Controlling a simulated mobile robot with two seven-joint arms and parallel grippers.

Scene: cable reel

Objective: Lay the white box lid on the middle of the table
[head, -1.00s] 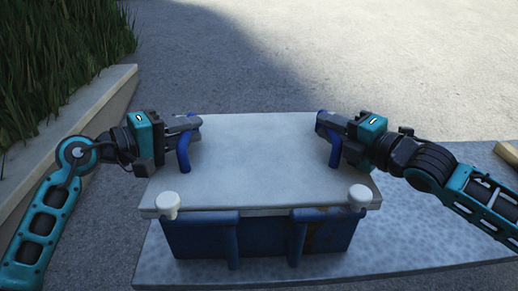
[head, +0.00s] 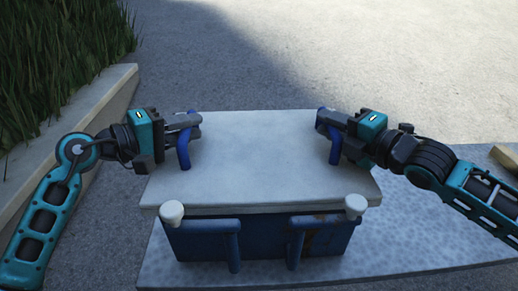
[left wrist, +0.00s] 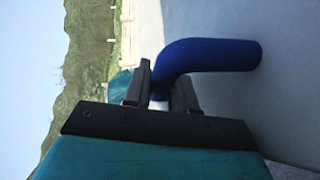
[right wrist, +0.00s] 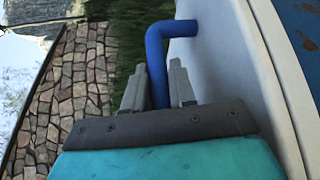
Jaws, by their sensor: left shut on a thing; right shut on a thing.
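The white box lid (head: 260,165) lies level over the blue box (head: 265,238) in the head view; I cannot tell whether they touch. My left gripper (head: 190,128) is shut on the lid's left blue handle (head: 183,152). My right gripper (head: 328,124) is shut on its right blue handle (head: 335,150). The left wrist view shows a bent blue handle (left wrist: 215,55) between the fingers. The right wrist view shows the other handle (right wrist: 156,60) between the fingers. The speckled grey table (head: 420,240) is under the box, its middle largely hidden.
Two white knobs (head: 172,211) and (head: 355,204) stand at the lid's front corners, above blue bars on the box front. Bare table shows right of the box. A low kerb (head: 75,130) with grass runs along the left.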

